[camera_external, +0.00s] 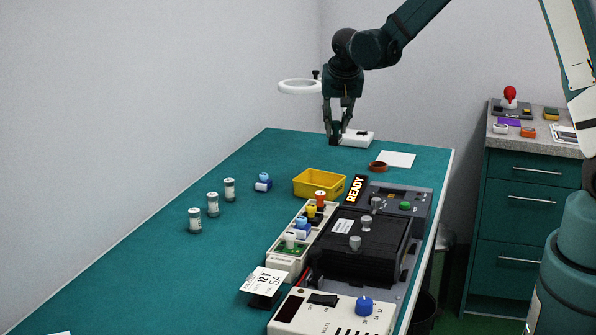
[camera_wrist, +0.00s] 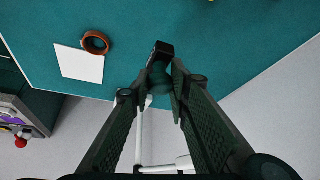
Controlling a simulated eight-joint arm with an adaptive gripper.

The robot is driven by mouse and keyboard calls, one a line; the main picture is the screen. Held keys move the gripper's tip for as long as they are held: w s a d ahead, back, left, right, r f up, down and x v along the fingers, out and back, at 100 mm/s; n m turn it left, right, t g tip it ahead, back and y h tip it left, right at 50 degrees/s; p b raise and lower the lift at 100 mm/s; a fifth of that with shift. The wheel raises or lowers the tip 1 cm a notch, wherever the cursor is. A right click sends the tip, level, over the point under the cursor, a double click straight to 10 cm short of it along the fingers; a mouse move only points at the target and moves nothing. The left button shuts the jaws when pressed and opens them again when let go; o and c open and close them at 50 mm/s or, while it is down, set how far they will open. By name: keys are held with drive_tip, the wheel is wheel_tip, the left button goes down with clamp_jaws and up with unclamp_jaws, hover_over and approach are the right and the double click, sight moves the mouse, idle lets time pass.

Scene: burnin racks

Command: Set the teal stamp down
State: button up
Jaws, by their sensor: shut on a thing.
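The teal stamp (camera_wrist: 160,53) is a small dark piece with a black end, held between the fingertips of my gripper (camera_wrist: 163,78) in the wrist view. In the external view my gripper (camera_external: 337,121) points down at the far end of the teal table, shut on the stamp (camera_external: 335,140), which shows as a dark block below the fingers. The stamp is at or just above the tabletop; I cannot tell whether it touches. The fingers hide part of it.
A white lamp base (camera_external: 360,138) stands close behind my gripper, with its ring head (camera_external: 299,86) to the left. A white sheet (camera_external: 397,159) and brown tape roll (camera_external: 377,166) lie to the right. A yellow bin (camera_external: 319,184) is nearer. Table left of my gripper is clear.

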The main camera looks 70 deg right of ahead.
sight(335, 138)
drive_tip(key=shift+w, duration=0.25)
drive_tip(key=shift+f, duration=3.15)
drive_tip(key=shift+f, duration=1.85)
drive_tip(key=shift+f+b, duration=0.2)
drive_tip(key=shift+b, duration=0.25)
drive_tip(key=o, duration=0.9)
